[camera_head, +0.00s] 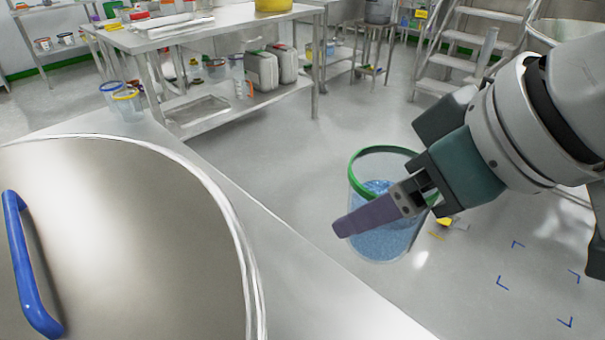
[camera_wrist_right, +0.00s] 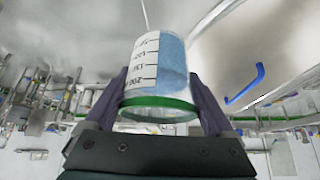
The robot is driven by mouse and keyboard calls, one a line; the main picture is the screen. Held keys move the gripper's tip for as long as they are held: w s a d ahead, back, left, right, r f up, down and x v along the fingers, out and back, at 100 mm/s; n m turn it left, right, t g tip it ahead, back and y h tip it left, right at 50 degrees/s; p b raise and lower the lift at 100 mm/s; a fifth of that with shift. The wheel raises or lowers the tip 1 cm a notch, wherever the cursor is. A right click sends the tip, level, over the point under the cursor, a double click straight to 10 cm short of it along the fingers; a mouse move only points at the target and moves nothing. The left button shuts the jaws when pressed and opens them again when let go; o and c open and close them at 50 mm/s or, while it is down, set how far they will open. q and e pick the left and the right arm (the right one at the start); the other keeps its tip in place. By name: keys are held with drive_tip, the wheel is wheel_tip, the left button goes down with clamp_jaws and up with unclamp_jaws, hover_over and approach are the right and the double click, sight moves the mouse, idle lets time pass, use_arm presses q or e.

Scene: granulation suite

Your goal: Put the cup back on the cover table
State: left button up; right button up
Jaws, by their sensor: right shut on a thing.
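The cup (camera_head: 377,244) is clear with a green rim and holds blue granules. My right gripper (camera_head: 372,208) is shut on it and holds it near upright, right of the cover table's edge with floor behind it. One purple finger lies across its front; the other finger is hidden. In the right wrist view the cup (camera_wrist_right: 158,60) sits between both fingers of the gripper (camera_wrist_right: 161,95), with its printed scale showing. The cover table (camera_head: 295,285) is pale, with a large round steel cover (camera_head: 150,220) with a blue handle (camera_head: 27,265). My left gripper is not in view.
A blue-rimmed cup (camera_head: 111,92) and a yellow-rimmed cup (camera_head: 128,105) stand at the cover table's far corner. A steel bench (camera_head: 150,40) with grey canisters on its shelf stands beyond. A bare strip of table runs along the cover's right side. Steps (camera_head: 470,40) stand at the back right.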

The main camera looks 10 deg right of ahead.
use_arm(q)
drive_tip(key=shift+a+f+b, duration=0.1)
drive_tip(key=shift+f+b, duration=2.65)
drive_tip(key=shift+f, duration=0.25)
use_arm(e)
drive_tip(key=shift+f, duration=9.4)
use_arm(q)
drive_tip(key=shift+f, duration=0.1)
use_arm(e)
drive_tip(key=shift+f, duration=0.15)
drive_tip(key=o, duration=1.3)
